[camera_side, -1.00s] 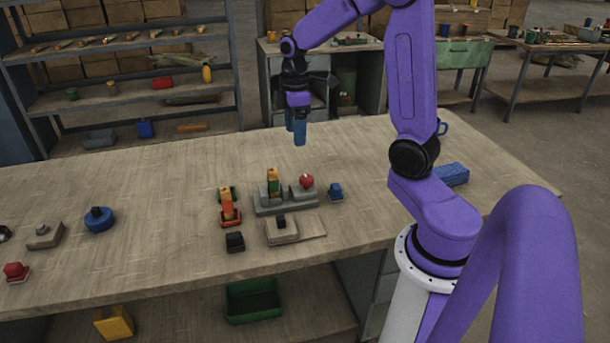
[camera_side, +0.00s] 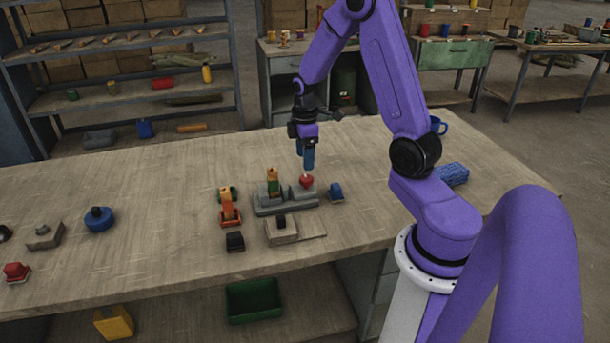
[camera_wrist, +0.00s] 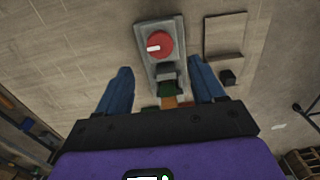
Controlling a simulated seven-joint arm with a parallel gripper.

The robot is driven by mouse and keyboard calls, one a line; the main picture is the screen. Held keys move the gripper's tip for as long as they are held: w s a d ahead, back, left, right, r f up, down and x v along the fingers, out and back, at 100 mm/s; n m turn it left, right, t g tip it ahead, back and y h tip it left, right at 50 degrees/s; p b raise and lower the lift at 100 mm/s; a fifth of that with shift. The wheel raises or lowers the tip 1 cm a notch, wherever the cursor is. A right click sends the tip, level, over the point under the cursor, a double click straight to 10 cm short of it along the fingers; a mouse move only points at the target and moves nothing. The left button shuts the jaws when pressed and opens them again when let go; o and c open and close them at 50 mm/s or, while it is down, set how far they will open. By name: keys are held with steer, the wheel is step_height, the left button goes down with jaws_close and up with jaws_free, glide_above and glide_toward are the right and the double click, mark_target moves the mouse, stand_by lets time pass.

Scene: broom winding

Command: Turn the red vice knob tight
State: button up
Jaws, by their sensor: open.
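The red vice knob (camera_side: 306,182) sits on the right part of the grey vice (camera_side: 270,210) on the bench. In the wrist view the knob (camera_wrist: 159,44) is a round red disc with a white mark at its left, beyond my fingertips. A green and orange piece (camera_side: 272,182) stands in the left part of the vice. My gripper (camera_side: 307,168) points down just above the knob. In the wrist view my gripper (camera_wrist: 160,78) has its two blue fingers wide apart, with nothing held between them. Contact with the knob cannot be told.
An orange and green clamp-like object (camera_side: 229,210) stands left of the vice. A small blue block (camera_side: 336,192) sits close to its right. A black block (camera_side: 235,242) and a wooden board (camera_side: 300,228) lie in front.

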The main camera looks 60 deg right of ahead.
mark_target(305, 178)
steer(key=shift+f, duration=3.6)
steer(key=c, duration=1.1)
